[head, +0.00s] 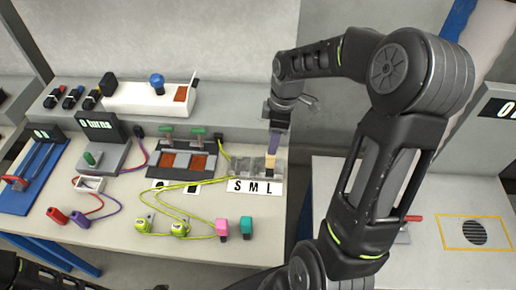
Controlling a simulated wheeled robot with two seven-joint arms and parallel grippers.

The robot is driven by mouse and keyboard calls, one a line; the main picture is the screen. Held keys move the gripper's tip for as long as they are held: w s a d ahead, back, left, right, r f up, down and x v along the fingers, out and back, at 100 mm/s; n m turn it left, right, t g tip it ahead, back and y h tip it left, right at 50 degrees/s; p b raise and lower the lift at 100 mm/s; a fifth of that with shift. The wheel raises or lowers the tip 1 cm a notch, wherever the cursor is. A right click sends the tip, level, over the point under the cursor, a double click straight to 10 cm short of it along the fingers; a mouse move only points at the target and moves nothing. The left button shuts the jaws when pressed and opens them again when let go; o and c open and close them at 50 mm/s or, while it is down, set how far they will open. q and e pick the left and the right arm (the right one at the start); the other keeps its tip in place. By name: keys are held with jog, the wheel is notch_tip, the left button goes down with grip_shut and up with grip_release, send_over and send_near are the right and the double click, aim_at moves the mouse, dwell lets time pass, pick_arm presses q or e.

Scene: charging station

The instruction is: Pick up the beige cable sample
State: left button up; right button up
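A small beige piece, which looks like the beige cable sample (270,161), stands upright at the clear holder (247,167) behind the S M L label. My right gripper (275,132) points down right above it, with a purple-grey part between the gripper body and the beige piece. I cannot tell whether that part is a fingertip or another sample. The gripper is seen side-on, so its finger gap is hidden, and I cannot tell whether it grips the beige piece. My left arm shows only at the bottom left corner; its gripper is out of view.
The white S M L label (254,188) lies in front of the holder. A second table (338,175) stands right, across a gap.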

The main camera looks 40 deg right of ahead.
aim_at(270, 163)
jog(key=shift+s+r, duration=0.1)
jog(key=shift+s, duration=0.35)
jog(key=f, duration=0.1)
jog(key=f+b, duration=0.1)
jog(key=b, duration=0.1)
jog(key=shift+w+a+f, duration=0.15)
jog(key=shift+w+f, duration=0.1)
jog(key=shift+f, duration=0.15)
pick_arm(q)
jog(key=shift+s+d+f, duration=0.1)
jog(key=shift+s+f, duration=0.1)
jog(key=shift+f, duration=0.6)
pick_arm(e)
jog(key=shift+r, duration=0.1)
jog(key=f+b, duration=0.2)
jog(key=f, duration=0.1)
jog(key=f+b, duration=0.1)
jog(key=f, duration=0.1)
jog(key=shift+w+a+f+b, duration=0.1)
jog(key=shift+a+f+b, duration=0.05)
jog(key=shift+a+b, duration=0.15)
pick_arm(q)
jog(key=f, duration=0.3)
jog(key=shift+w+d+f, duration=0.15)
jog(key=shift+w, duration=0.1)
